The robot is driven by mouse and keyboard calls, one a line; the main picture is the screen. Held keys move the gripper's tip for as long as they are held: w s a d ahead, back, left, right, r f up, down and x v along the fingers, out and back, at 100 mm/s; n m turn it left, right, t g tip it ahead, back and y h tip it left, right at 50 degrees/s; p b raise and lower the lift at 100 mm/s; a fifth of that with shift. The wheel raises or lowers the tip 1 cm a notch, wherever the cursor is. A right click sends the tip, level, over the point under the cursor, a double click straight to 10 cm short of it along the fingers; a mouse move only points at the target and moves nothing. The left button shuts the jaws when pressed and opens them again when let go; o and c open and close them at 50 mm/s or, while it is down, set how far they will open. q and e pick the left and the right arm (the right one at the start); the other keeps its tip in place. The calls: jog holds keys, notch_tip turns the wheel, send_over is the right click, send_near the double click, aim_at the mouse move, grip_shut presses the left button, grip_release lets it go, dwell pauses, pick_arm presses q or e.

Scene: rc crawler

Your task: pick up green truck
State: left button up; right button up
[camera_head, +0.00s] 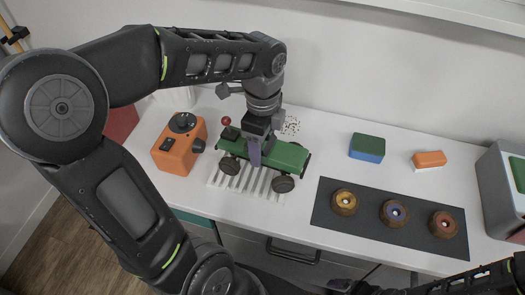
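The green truck (291,157) with dark wheels stands on a white ribbed mat (217,176) on the counter. My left gripper (255,150) points down over the middle of the truck. One finger shows against the truck's near side; the other finger is hidden, so its grip cannot be told. My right arm comes in at the lower right, and what seems to be its gripper (345,286) is low at the bottom edge, dark and partly cut off.
On the right are a dark mat (325,205) with three round knobs, a green and blue block (367,148), an orange block (430,158) and a grey box (497,190). A wall runs behind.

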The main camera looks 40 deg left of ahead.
pick_arm(q)
grip_shut()
dwell(0.5)
